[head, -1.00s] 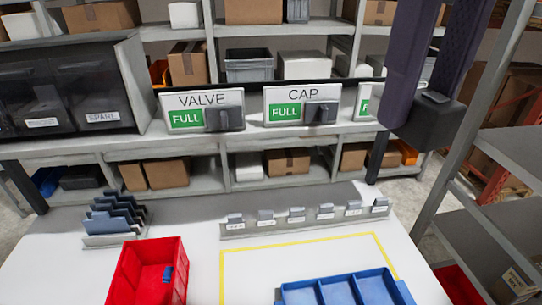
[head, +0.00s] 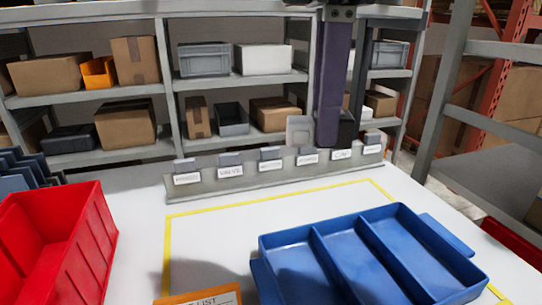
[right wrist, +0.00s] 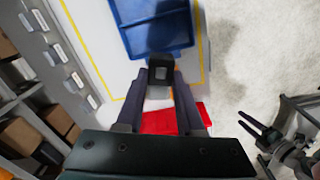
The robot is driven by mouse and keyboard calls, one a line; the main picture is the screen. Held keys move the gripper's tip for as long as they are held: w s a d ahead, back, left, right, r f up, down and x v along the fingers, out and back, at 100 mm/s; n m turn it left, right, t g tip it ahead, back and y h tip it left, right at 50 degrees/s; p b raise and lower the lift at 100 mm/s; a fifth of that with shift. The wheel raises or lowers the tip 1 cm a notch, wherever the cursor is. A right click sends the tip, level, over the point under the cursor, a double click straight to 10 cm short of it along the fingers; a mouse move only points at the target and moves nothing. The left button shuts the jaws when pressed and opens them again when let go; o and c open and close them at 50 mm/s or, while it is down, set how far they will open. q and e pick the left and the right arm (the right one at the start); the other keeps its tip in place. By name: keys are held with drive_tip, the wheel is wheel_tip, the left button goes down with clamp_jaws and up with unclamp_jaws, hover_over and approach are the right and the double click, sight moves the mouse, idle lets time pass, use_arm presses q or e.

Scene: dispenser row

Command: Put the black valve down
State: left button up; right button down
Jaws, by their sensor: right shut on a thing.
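My right gripper (head: 330,135) hangs down at the upper right of the middle in the head view. It is shut on the black valve (head: 346,132), a dark block at the fingertips, partly hidden by a finger. In the right wrist view the black valve (right wrist: 161,62) sits between both fingertips and shows a pale square on its face. In the head view it appears in front of the far shelf, above the label rack. My left gripper (right wrist: 252,127) shows only in the right wrist view, at lower right, with its two dark fingers apart.
A blue tray (head: 362,245) with three compartments lies on the white table within a yellow outline (head: 210,209). A red bin (head: 85,245) stands at left. The grey label rack (head: 215,188) lines the back edge.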

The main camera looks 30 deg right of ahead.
drive_tip(key=f+n+b, duration=0.1)
drive_tip(key=f, duration=0.1)
drive_tip(key=d+f+n+b, duration=0.1)
drive_tip(key=f+n, duration=0.1)
drive_tip(key=shift+w+d+f, duration=0.15)
drive_tip(key=shift+w+f, duration=0.05)
drive_tip(key=shift+f, duration=0.05)
drive_tip(key=n+b, duration=0.1)
drive_tip(key=b, duration=0.2)
hover_over(311, 291)
wheel_tip(311, 291, down, 15)
drive_tip(key=shift+r, duration=0.1)
wheel_tip(311, 291, down, 5)
drive_tip(key=shift+f, duration=0.15)
use_arm(q)
wheel_tip(311, 291, down, 7)
drive_tip(key=shift+d, duration=0.1)
use_arm(e)
drive_tip(key=c, duration=0.5)
unclamp_jaws()
drive_tip(key=shift+f, duration=0.1)
use_arm(q)
drive_tip(key=shift+r+p, duration=0.6)
drive_tip(key=shift+r, duration=0.2)
use_arm(e)
wheel_tip(311, 291, up, 12)
drive_tip(key=shift+r, duration=0.2)
